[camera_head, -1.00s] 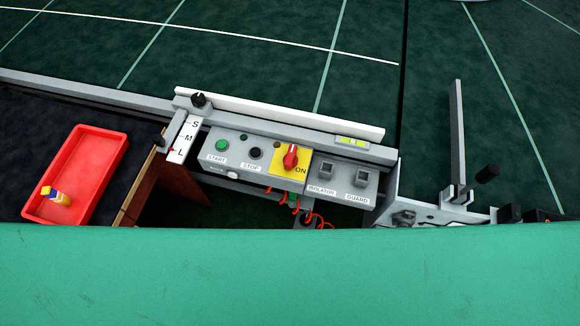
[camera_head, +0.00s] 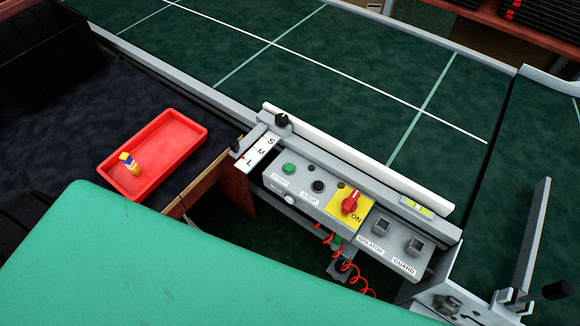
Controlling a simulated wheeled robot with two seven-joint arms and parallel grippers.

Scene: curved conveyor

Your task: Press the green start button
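The green start button (camera_head: 289,169) is at the left end of the grey control panel (camera_head: 300,190), above a START label. A black stop button (camera_head: 318,186) is to its right. A red rotary switch (camera_head: 351,203) on a yellow plate follows, by the word ON. Two square units (camera_head: 382,227) labelled ISOLATOR and GUARD are at the panel's right end. Neither of my grippers is in view. Nothing covers the start button.
The green conveyor belt (camera_head: 330,75) runs behind the panel, with a white guide rail (camera_head: 360,155) between. A red tray (camera_head: 187,136) holding a small yellow, white and blue object (camera_head: 129,162) is at left. A large green surface (camera_head: 150,265) fills the lower left foreground.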

